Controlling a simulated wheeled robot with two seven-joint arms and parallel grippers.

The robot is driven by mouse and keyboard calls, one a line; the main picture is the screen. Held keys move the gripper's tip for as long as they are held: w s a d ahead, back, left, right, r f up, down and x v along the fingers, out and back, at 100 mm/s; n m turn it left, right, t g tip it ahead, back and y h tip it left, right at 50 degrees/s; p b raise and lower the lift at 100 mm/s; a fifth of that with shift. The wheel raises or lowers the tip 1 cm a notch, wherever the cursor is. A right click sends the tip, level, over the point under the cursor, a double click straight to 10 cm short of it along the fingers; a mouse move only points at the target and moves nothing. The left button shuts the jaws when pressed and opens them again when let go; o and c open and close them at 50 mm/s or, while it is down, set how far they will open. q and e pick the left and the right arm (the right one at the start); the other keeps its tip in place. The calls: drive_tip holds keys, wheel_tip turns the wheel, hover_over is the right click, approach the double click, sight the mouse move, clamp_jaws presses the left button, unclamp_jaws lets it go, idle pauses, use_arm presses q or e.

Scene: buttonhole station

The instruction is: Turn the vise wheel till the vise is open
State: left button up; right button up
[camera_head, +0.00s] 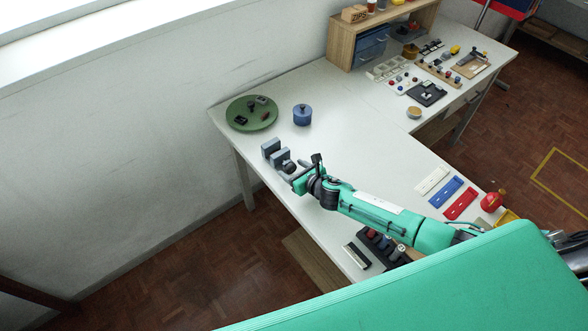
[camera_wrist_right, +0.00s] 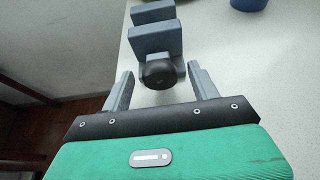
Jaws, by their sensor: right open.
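The grey-blue vise (camera_head: 271,148) stands on the near left part of the white table; its two upright jaw blocks show in the right wrist view (camera_wrist_right: 155,40) with a gap between them. The round black vise wheel (camera_wrist_right: 157,73) is on the side facing my right gripper; it shows small in the head view (camera_head: 289,167). My right gripper (camera_wrist_right: 159,75) is open, with one finger on each side of the wheel and visible gaps to it. I cannot tell how deep the wheel sits between the fingers. My left gripper is out of view.
Blue (camera_head: 446,191) and red (camera_head: 461,204) strips lie right of my arm. The table between pot and strips is clear.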

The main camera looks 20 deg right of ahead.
drive_tip(key=shift+c, duration=0.4)
drive_tip(key=c, duration=0.9)
drive_tip(key=shift+m, duration=0.4)
drive_tip(key=shift+w+d+f+m+y+b, duration=0.15)
drive_tip(key=shift+m+y+b, duration=0.15)
drive_tip(key=shift+m+y, duration=0.45)
drive_tip(key=shift+d+m+g+y+b, duration=0.15)
drive_tip(key=shift+m+g+y+b, duration=0.15)
drive_tip(key=shift+m+y+b, duration=0.7)
drive_tip(key=shift+m+b, duration=0.35)
drive_tip(key=shift+m, duration=0.2)
